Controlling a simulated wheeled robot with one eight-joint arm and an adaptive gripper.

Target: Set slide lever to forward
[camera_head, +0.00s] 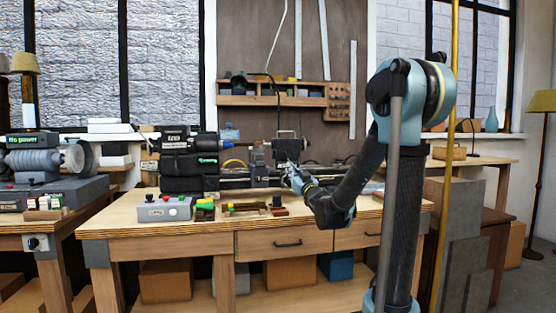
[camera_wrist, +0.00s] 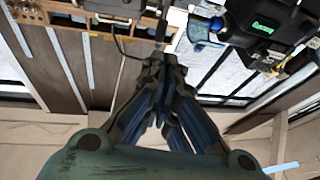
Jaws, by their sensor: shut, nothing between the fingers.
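The lathe (camera_head: 190,165) stands on the wooden bench, with its dark headstock at the left and its bed running right. Its green-lit label also shows at the top right of the wrist view (camera_wrist: 262,27). My gripper (camera_head: 293,178) is in front of the lathe's carriage area (camera_head: 285,148), reaching in from the right. In the wrist view my gripper (camera_wrist: 163,62) has its dark fingers together and empty, close to a dark vertical part at the top. I cannot make out the slide lever or its setting; my gripper may hide it.
A grey control box (camera_head: 165,208) with buttons sits at the bench's front left. Small coloured blocks (camera_head: 204,208) and a wooden holder (camera_head: 245,209) lie to its right. A wall shelf (camera_head: 270,100) hangs behind. Another machine (camera_head: 45,165) reading "No power" stands at the far left.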

